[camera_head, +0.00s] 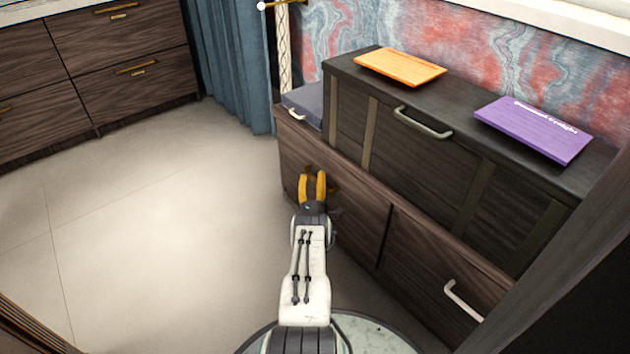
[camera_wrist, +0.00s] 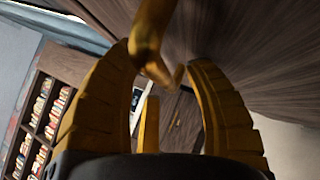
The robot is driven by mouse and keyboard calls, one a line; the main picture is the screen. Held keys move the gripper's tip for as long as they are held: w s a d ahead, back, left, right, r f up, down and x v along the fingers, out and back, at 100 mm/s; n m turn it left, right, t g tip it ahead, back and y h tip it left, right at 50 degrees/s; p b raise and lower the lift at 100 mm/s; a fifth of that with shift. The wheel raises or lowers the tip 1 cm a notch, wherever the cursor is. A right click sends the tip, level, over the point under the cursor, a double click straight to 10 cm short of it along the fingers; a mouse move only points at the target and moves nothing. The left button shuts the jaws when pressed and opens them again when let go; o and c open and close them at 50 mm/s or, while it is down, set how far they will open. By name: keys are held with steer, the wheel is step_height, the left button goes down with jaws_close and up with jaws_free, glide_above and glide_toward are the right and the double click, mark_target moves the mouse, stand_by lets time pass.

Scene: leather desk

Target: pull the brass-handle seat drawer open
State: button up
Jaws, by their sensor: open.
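The seat drawer (camera_head: 352,212) is the dark wood front on the left of the low bench. It looks closed in the head view. My gripper (camera_head: 312,186) is in front of it, its yellow fingers pointing at the drawer face. In the wrist view, the curved brass handle (camera_wrist: 149,38) runs down from the top between the open fingers of my gripper (camera_wrist: 163,70). The handle's tip is near the fingertips; I cannot tell whether they touch. The drawer's wood face (camera_wrist: 250,45) fills the upper right there. In the head view my gripper mostly hides the handle.
A neighbouring drawer with a pale handle (camera_head: 463,300) is at right. A dark cabinet (camera_head: 400,150) above carries an orange board (camera_head: 400,67) and a purple book (camera_head: 533,128). A grey cushion (camera_head: 303,104) lies left of it. Open floor (camera_head: 170,220) lies to the left.

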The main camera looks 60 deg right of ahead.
steer(key=shift+c, duration=0.2)
jaws_close()
steer(key=shift+a, duration=0.1)
